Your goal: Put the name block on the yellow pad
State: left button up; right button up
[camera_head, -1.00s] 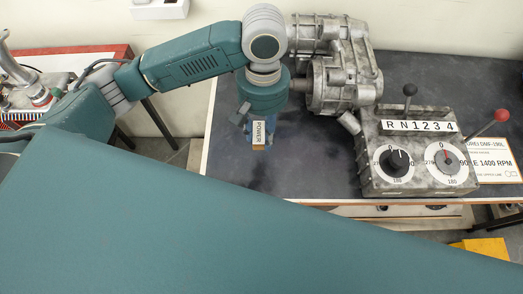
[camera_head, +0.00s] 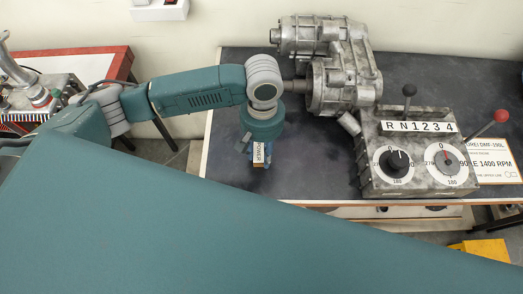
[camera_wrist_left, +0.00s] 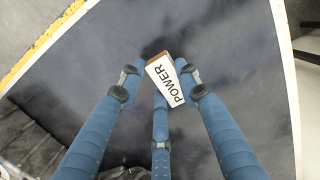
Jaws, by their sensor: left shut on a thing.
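The name block (camera_head: 258,153) is a small pale block with a brown end and the word POWER on its face. My left gripper (camera_head: 262,162) is shut on it over the left part of the dark table top. In the left wrist view the block (camera_wrist_left: 167,82) sits tilted between the blue fingertips. I cannot tell whether it touches the table. No yellow pad shows clearly on the table. A yellow object (camera_head: 480,251) shows at the lower right, below the table's front edge and partly hidden; I cannot tell if it is the pad. My right gripper is out of view.
A metal gearbox (camera_head: 343,85) stands just behind and right of the gripper. A control box (camera_head: 415,160) with dials and two levers stands further right, near a sign plate (camera_head: 503,160). The dark table top (camera_head: 310,172) is clear around the gripper.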

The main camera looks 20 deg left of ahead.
pick_arm(q)
jog(key=o, duration=1)
jog(key=shift+f, duration=0.1)
